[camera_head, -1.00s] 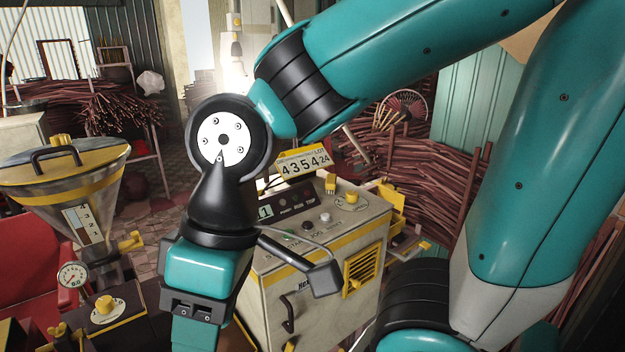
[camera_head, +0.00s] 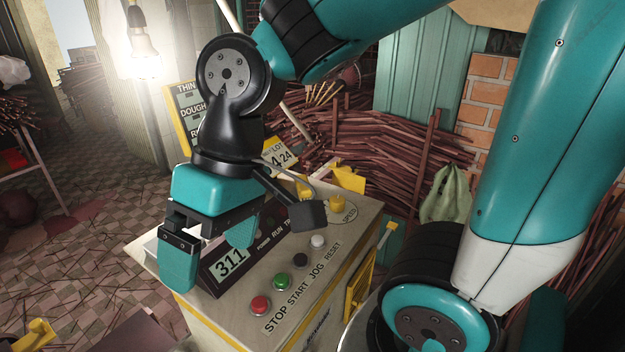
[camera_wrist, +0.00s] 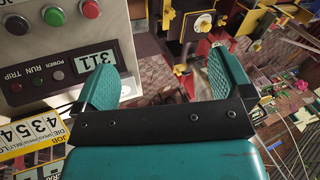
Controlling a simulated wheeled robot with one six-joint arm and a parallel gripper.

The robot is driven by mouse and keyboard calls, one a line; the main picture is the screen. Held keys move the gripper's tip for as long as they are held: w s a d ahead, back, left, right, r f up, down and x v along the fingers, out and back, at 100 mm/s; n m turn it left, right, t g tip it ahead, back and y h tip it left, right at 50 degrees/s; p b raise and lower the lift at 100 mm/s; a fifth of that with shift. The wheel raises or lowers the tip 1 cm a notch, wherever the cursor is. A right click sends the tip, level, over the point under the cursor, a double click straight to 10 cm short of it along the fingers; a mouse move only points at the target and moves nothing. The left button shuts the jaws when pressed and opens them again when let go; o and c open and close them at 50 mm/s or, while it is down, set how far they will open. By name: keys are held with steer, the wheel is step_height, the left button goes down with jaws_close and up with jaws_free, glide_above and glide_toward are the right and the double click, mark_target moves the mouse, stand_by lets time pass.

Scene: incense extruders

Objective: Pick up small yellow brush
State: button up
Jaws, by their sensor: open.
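A small yellow block-like thing (camera_head: 305,189), which may be the small yellow brush, stands on top of the control cabinet behind the display panel, partly hidden by my wrist camera's arm. I cannot clearly make out bristles. My gripper (camera_head: 208,272) is open and empty, fingers pointing down, by the cabinet's left side near the display reading 311. The yellow thing is to the right of and behind it. In the wrist view my gripper (camera_wrist: 160,68) has its two teal fingers wide apart with nothing between them. I cannot make out the brush in the wrist view.
The cream control cabinet (camera_head: 345,262) has red, green, black and white buttons and a yellow speed knob (camera_head: 338,203). A yellow-and-white lot sign (camera_head: 281,155) stands behind it. A lit bulb (camera_head: 146,62) hangs at back left.

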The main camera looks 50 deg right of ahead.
steer(key=w+d+r+m+t+p, duration=0.1)
steer(key=w+d+r+m, duration=0.1)
steer(key=w+d+m, duration=1.15)
steer(key=d+m+t+p, duration=0.1)
steer(key=d+m+t, duration=0.1)
steer(key=d+m, duration=1.7)
steer(key=n+p, duration=0.2)
steer(key=n, duration=0.1)
glide_toward(303, 182)
steer(key=shift+h, duration=0.3)
steer(key=x, duration=0.4)
steer(key=shift+a+f, duration=0.25)
steer(key=shift+a, duration=0.05)
steer(key=shift+g, duration=0.3)
steer(key=shift+p+x, duration=1.1)
steer(key=shift+x, duration=1.8)
steer(key=shift+w+r, duration=0.1)
steer(key=shift+w, duration=0.05)
steer(key=c, duration=0.8)
